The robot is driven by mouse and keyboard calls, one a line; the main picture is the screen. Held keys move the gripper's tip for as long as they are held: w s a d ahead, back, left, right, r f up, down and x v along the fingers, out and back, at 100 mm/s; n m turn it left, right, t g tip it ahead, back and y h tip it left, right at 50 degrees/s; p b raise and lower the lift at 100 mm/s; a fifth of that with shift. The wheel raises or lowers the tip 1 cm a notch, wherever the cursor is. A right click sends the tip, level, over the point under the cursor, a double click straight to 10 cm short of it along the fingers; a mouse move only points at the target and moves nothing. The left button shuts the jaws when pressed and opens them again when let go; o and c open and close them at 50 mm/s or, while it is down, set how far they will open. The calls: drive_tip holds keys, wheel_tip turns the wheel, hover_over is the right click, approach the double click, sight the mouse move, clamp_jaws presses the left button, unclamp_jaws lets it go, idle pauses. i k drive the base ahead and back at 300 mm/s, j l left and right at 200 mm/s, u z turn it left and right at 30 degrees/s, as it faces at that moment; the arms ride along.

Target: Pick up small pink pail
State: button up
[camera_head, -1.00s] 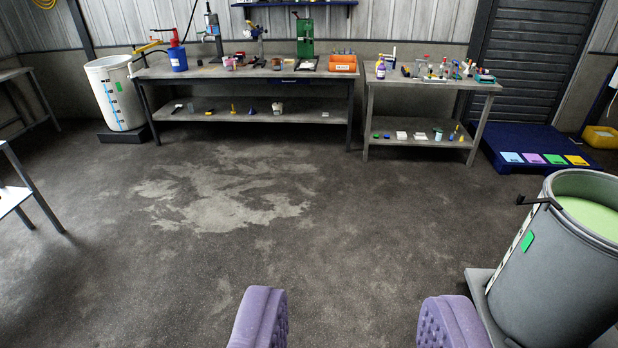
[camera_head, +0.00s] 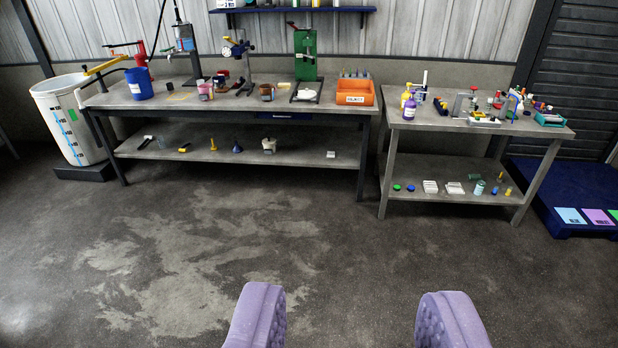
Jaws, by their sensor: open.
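A small pink pail (camera_head: 205,90) stands on the top of the long workbench (camera_head: 235,100), left of its middle, between the blue bucket and a small stand. It is small in the view, so its details are hard to make out. My gripper (camera_head: 352,325) shows at the bottom as two purple padded fingers, wide apart with nothing between them. It is well short of the bench, with bare floor between.
A blue bucket (camera_head: 139,84), a green press (camera_head: 306,58) and an orange bin (camera_head: 354,92) stand on the same bench. A second bench (camera_head: 470,128) stands to the right, a white drum (camera_head: 70,120) at the left and a blue platform (camera_head: 560,190) at far right. The floor ahead is clear.

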sight(206, 91)
drive_tip(key=i+u, duration=0.2)
drive_tip(key=i, duration=0.35)
drive_tip(key=i+u, duration=0.2)
drive_tip(key=i, duration=0.35)
drive_tip(key=i+l+u, duration=0.25)
drive_tip(key=i, duration=0.3)
drive_tip(key=i+l+u, duration=0.2)
drive_tip(key=i, duration=0.35)
drive_tip(key=i+l+u, duration=0.1)
drive_tip(key=i+u, duration=0.35)
drive_tip(key=i, duration=2.7)
drive_tip(key=i+l+u, duration=0.15)
drive_tip(key=i+l, duration=0.35)
drive_tip(key=i, duration=0.15)
drive_tip(key=i+l+u, duration=0.15)
drive_tip(key=i+l, duration=0.4)
drive_tip(key=i, duration=0.1)
